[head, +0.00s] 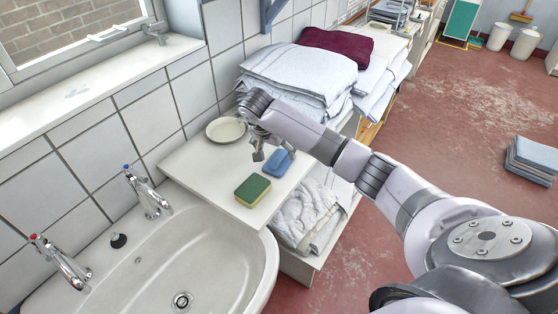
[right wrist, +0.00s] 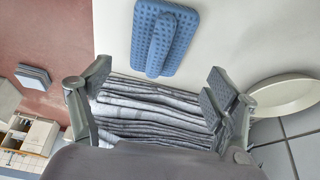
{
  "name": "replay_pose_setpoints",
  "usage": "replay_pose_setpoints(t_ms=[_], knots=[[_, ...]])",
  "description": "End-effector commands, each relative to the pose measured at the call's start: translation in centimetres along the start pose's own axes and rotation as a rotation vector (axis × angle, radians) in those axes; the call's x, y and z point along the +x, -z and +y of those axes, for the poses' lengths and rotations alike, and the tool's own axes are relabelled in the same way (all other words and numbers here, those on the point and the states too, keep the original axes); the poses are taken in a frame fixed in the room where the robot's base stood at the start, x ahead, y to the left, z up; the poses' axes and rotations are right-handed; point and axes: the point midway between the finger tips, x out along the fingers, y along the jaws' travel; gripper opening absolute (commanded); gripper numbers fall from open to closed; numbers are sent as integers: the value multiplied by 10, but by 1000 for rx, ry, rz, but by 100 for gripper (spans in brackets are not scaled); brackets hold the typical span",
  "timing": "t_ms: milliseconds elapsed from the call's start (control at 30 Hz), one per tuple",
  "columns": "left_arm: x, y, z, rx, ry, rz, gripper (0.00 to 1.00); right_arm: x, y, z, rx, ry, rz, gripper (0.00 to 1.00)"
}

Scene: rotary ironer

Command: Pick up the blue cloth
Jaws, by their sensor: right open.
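The blue cloth (head: 277,163) lies on the white counter (head: 222,178) between the sink and the linen stack. In the right wrist view the blue cloth (right wrist: 179,56) has a dimpled surface with a raised fold or ridge along its middle. My right gripper (head: 264,150) is above the counter, just left of the cloth in the head view. In the right wrist view its two fingers (right wrist: 158,85) are spread apart with no object gripped, and the cloth lies beyond the tips. My left gripper is not in view.
A green and yellow sponge (head: 252,190) lies in front of the cloth. A pale plate (head: 226,129) is behind, near the wall. The sink (head: 190,262) is at the lower left. Folded linen (head: 298,72) is stacked behind my right arm, and more lies on a shelf under the counter.

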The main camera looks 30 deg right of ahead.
Motion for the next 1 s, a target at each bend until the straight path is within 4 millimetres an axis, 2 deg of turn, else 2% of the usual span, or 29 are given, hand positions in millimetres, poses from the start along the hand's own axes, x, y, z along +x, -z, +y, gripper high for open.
replay_pose_setpoints(t_ms=[167,300,600,1000], knots=[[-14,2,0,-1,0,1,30,25,-2,6,-1,-7,-1,82],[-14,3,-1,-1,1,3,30,42,-3,5,-1,-4,-1,82],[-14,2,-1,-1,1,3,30,47,-3,4,-1,-2,-1,81],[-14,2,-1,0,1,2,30,47,-3,4,-1,-2,-1,54]])
